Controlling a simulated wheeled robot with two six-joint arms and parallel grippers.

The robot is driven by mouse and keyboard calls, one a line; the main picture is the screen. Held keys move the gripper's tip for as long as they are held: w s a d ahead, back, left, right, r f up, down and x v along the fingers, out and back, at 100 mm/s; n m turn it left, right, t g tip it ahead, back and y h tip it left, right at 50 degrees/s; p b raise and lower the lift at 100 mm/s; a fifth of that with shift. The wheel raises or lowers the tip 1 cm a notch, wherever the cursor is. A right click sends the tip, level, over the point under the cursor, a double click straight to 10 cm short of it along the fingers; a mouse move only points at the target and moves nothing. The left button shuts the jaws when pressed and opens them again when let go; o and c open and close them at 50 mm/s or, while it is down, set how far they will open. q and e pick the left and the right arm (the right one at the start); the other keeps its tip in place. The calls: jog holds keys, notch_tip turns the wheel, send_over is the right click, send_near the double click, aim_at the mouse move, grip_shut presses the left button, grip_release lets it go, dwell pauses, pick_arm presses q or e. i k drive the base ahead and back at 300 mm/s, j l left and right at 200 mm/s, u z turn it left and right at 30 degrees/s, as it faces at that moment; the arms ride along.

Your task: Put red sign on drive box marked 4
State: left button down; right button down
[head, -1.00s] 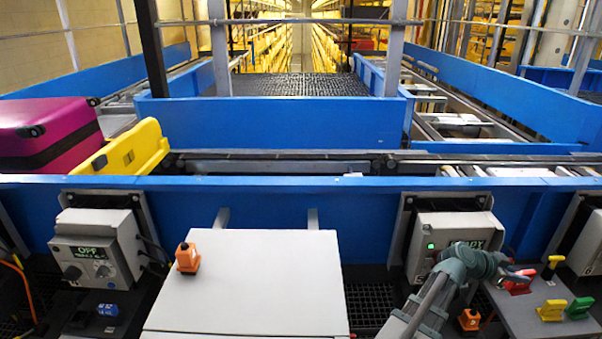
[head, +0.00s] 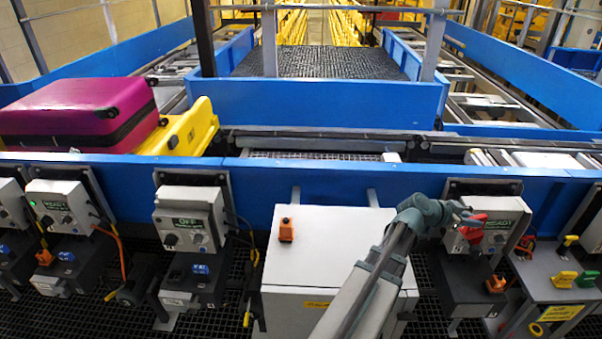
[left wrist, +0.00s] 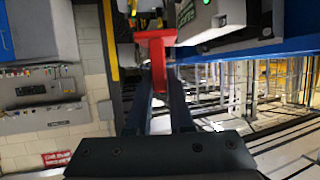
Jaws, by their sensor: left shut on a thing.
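My left gripper (head: 462,214) is shut on a red sign (head: 474,230) and holds it up in front of a grey drive box at the right. In the left wrist view the red sign (left wrist: 157,55) sits between the fingertips, its wide end outward. A drive box with an OFF display (head: 188,212) is left of the white cabinet. Drive boxes with READY displays are at the far left (head: 62,203) and behind my left gripper (head: 502,210). The box numbers are too small to read. My right gripper is out of view.
A side table (head: 540,292) at the right holds yellow signs (head: 563,278), a green sign (head: 587,280) and another red piece (head: 525,246). An orange piece (head: 286,230) stands on the white cabinet (head: 330,250). A magenta suitcase (head: 75,112) lies in a yellow tray (head: 195,128) on the conveyor.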

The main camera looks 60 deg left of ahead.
aim_at(186, 193)
jog(key=j+u, duration=0.2)
jog(key=u, duration=1.05)
jog(key=i+l, duration=0.05)
